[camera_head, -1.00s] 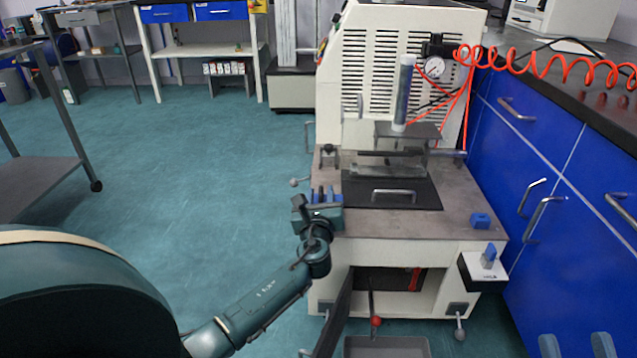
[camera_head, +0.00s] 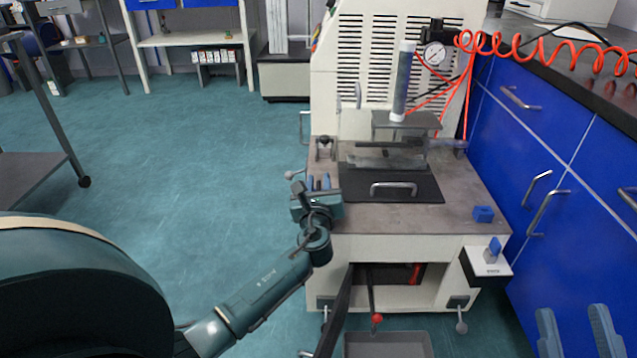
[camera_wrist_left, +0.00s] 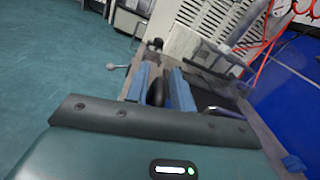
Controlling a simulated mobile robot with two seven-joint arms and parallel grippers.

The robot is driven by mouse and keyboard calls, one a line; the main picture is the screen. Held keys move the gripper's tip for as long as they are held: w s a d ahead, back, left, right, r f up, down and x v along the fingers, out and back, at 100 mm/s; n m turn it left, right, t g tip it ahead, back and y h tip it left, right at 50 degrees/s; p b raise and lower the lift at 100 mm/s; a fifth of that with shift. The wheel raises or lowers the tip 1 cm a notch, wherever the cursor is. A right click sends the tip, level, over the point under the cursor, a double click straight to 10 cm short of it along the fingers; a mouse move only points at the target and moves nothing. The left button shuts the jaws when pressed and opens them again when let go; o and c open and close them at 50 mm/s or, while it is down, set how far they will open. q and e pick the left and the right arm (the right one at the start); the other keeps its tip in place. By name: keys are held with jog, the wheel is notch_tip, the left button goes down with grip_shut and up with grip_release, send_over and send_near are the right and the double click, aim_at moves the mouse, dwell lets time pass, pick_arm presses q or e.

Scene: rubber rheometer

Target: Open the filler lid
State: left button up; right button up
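The rheometer (camera_head: 480,200) stands at centre right with a grey worktop. No part is labelled as the filler lid. A black plate with a silver handle (camera_head: 393,188) lies flat on the worktop. My left gripper (camera_head: 318,184) is at the worktop's left edge, left of that plate. In the left wrist view its two blue fingers (camera_wrist_left: 160,88) stand apart, with a dark rounded piece (camera_wrist_left: 157,93) between them; I cannot tell whether they touch it. A black knob (camera_head: 324,147) stands behind the gripper. My right gripper (camera_head: 573,332) is open and empty at the lower right.
A clear tube (camera_head: 403,80) rises over a raised plate at the back. Blue cabinets (camera_head: 560,160) stand close on the right. The lower front door (camera_head: 337,315) hangs open above a grey tray (camera_head: 388,344). Open floor lies to the left.

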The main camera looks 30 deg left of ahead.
pick_arm(q)
grip_shut()
jog(key=shift+r, duration=0.15)
